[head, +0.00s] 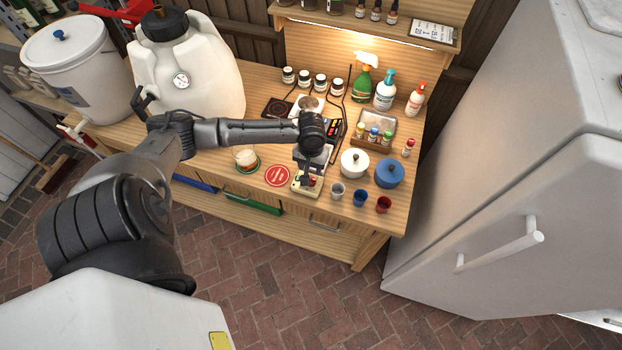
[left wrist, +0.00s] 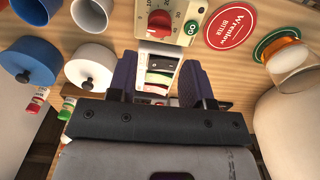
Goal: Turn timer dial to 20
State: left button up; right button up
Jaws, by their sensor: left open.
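The timer (head: 303,187) is a small cream box at the front edge of the wooden bench. In the left wrist view its red dial (left wrist: 160,22) shows at the top, with a number scale around it and a green round button beside it. The dial's exact setting is too small to read surely. My left gripper (head: 309,170) is above the bench, right by the timer and partly over it in the head view. In the left wrist view the gripper (left wrist: 158,85) is open, its two dark fingers apart, with the dial beyond their tips. No contact shows.
A white lidded pot (head: 354,163), a blue lidded pot (head: 389,174) and small cups (head: 337,191) stand right of the timer. A red round coaster (head: 277,176) and a foamy glass (head: 246,158) lie left. A large white jug (head: 190,75) stands farther left.

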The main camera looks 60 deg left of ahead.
pick_arm(q)
notch_tip(320, 180, down, 8)
jog(key=shift+f+b, duration=0.2)
jog(key=shift+b, duration=0.15)
